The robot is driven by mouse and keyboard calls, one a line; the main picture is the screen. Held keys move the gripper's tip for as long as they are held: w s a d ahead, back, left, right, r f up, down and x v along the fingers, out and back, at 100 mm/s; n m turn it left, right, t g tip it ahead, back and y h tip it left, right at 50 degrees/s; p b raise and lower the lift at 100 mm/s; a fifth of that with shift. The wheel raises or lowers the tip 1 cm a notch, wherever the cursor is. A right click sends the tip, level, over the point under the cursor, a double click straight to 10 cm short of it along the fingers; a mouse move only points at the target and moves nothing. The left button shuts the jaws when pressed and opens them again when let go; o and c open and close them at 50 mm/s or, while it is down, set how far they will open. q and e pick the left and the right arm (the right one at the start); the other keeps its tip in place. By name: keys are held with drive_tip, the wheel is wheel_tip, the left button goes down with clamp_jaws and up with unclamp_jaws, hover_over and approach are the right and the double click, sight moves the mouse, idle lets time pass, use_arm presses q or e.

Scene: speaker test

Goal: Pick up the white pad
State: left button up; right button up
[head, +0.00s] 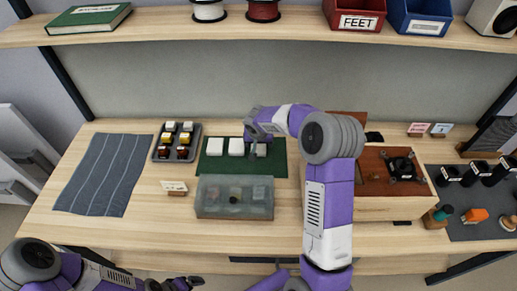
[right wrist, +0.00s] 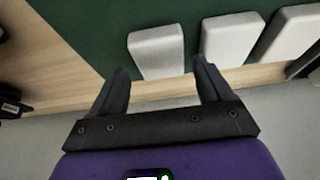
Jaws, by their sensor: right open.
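Three white pads lie in a row on the green mat (head: 210,168): the left pad (head: 214,147), the middle pad (head: 236,147) and the right pad (head: 261,149), partly hidden by my arm. My right gripper (head: 254,142) is over the back of the mat near the right pad. In the right wrist view my right gripper (right wrist: 161,74) is open and empty, with one white pad (right wrist: 157,50) just beyond its fingertips, apart from them. The other pads (right wrist: 232,36) lie to its right there. My left gripper (head: 188,284) is low at the bottom edge; its jaws are unclear.
A translucent box (head: 235,205) stands in front of the mat. A dark tray (head: 160,155) of small coloured blocks and a grey striped cloth (head: 103,175) lie left. A wooden speaker box (head: 375,208) stands right. A shelf (head: 290,30) with bins and spools runs above.

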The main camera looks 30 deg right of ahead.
sight(259, 146)
drive_tip(key=x, duration=0.3)
drive_tip(key=shift+f, duration=0.2)
drive_tip(key=shift+c, duration=0.3)
drive_tip(key=c, duration=0.7)
wheel_tip(259, 146, up, 10)
drive_tip(key=shift+r+p, duration=0.1)
drive_tip(key=shift+p, duration=0.85)
